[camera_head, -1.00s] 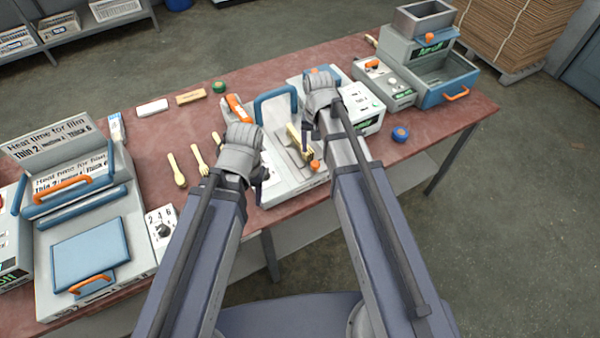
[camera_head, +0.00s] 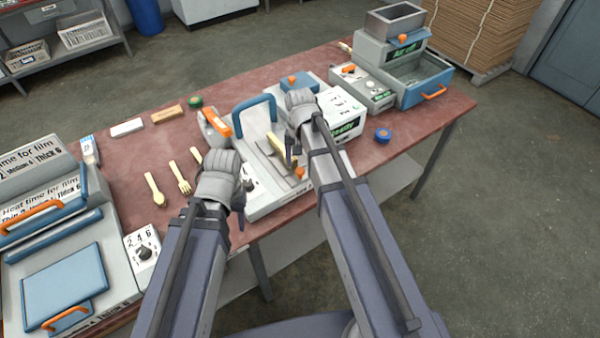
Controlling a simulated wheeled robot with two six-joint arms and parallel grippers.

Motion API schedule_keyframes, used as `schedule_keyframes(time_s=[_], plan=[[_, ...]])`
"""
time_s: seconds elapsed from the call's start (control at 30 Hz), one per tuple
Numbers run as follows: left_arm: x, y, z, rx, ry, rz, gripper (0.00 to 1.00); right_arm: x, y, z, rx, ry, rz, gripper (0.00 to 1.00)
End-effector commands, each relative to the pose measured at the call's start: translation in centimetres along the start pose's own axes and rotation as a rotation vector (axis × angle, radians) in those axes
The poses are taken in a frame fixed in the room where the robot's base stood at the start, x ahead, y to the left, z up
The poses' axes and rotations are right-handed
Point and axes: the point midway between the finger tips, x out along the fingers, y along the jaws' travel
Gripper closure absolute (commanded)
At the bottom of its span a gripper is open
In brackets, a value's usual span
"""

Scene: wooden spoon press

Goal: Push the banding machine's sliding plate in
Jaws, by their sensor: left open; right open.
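The banding machine (camera_head: 267,203) stands mid-table, a light grey unit with a blue arched handle (camera_head: 253,104) and an orange lever (camera_head: 216,123). Its grey sliding plate (camera_head: 279,164) lies on top, with an orange knob (camera_head: 299,172) at its right front end. Pale wooden cutlery (camera_head: 275,143) lies over the plate, partly hidden by my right gripper. My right gripper (camera_head: 292,157) is open above the plate, just behind the knob; contact cannot be told. My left gripper (camera_head: 241,202) is open by the machine's front left side and hides part of it.
A film sealer (camera_head: 120,272) stands at the left. A wooden spoon (camera_head: 154,190) and fork (camera_head: 180,178) lie between it and the banding machine. A blue tape roll (camera_head: 383,135) lies to the right. A grey machine with a blue tray (camera_head: 425,84) stands at the far right.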

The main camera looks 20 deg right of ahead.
Motion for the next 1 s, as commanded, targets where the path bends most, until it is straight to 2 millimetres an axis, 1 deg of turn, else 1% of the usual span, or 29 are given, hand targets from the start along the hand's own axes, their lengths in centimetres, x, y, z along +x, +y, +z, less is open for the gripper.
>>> schedule_keyframes(time_s=[0.03,0.2,0.3,0.57,1.0], plan=[[1.4,0.1,-0.1,0.000,0.000,0.000,0.49,1.4,0.0,0.0,0.000,0.000,0.000,0.31],[2.8,0.3,-0.2,0.000,0.000,0.000,0.49,2.8,0.0,0.0,0.000,0.000,0.000,0.31],[3.0,0.3,-0.2,0.000,0.000,0.000,0.49,3.0,0.0,0.0,0.000,0.000,0.000,0.31],[2.9,0.3,-0.2,0.000,0.000,0.000,0.49,2.9,0.0,0.0,0.000,0.000,0.000,0.31],[2.9,0.3,-0.2,0.000,0.000,0.000,0.49,2.9,0.0,0.0,0.000,0.000,0.000,0.81]])
